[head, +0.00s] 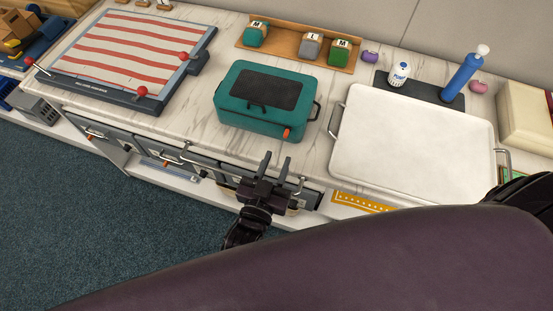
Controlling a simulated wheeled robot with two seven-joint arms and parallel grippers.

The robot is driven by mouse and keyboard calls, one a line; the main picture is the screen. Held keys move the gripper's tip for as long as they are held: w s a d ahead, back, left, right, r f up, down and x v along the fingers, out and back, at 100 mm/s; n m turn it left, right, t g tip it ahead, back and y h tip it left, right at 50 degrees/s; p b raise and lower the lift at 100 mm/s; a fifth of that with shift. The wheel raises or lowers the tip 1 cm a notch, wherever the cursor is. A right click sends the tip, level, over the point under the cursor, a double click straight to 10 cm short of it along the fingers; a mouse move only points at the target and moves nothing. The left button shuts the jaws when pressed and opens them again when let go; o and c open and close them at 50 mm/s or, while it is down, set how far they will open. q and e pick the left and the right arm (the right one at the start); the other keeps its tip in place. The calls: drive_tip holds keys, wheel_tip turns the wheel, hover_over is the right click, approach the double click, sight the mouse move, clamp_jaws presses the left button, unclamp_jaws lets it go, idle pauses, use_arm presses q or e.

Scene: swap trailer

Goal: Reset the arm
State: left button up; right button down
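My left gripper (276,164) is in the lower middle of the head view, in front of the counter's front edge. Its two fingers point up the picture, stand apart, and hold nothing. It overlaps the drawer fronts in the picture, just below the teal case (262,97) on the counter; whether it touches a drawer handle cannot be told. My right gripper is not in view.
The marble counter (190,110) holds a striped board (129,48) at left, a wooden rack (298,43) with several small canisters, and a white tray (411,137) at right. A blue bottle (461,78) stands behind the tray. Blue carpet (90,220) lies clear at lower left.

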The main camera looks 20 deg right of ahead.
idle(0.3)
use_arm(q)
drive_tip(key=w+a+y, duration=0.1)
drive_tip(key=a, duration=0.1)
drive_tip(key=w+a+n+g+y, duration=0.1)
drive_tip(key=a, duration=0.2)
drive_tip(key=w+a+f+g+y, duration=0.1)
drive_tip(key=a, duration=0.1)
drive_tip(key=shift+w+a+n+y, duration=0.15)
drive_tip(key=shift+w+n+y, duration=0.15)
drive_tip(key=shift+w, duration=0.05)
drive_tip(key=s+a+r+n+g+y, duration=0.25)
drive_tip(key=s+a+g, duration=0.25)
drive_tip(key=a, duration=0.6)
drive_tip(key=s+a+r+n+g+y, duration=0.1)
drive_tip(key=s+a+g+y, duration=0.3)
drive_tip(key=a, duration=0.7)
wheel_tip(320, 180, down, 28)
drive_tip(key=s+g, duration=0.1)
drive_tip(key=s+a+f, duration=0.1)
drive_tip(key=s+f, duration=0.9)
drive_tip(key=s+a+f+g, duration=0.1)
drive_tip(key=s+a+f, duration=0.1)
drive_tip(key=s+f, duration=0.8)
drive_tip(key=shift+s+a+f+g, duration=0.3)
drive_tip(key=shift+s+f, duration=0.05)
